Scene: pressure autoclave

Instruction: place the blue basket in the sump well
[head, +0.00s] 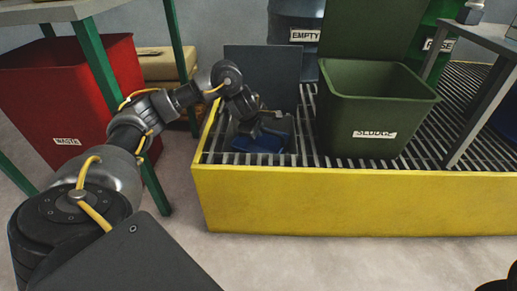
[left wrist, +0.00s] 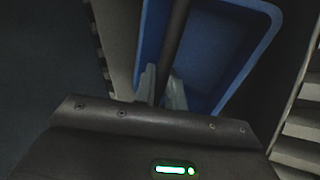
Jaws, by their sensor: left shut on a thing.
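The blue basket (head: 259,144) is at the opening of the sump well (head: 235,131) in the left end of the yellow-edged grating. It appears to sit down inside the opening; whether it touches the bottom cannot be told. My left gripper (head: 252,134) is above it, reaching down. In the left wrist view, my left gripper (left wrist: 160,92) is shut on the dark bar handle that crosses the blue basket (left wrist: 222,45). The gripper and wrist hide part of the basket. My right gripper is not in view.
A dark panel (head: 262,72) stands upright behind the well. A green sludge bin (head: 375,112) stands close to its right on the grating (head: 440,140). The yellow wall (head: 340,203) runs along the front. A red waste bin (head: 85,95) and green posts (head: 95,60) are at left.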

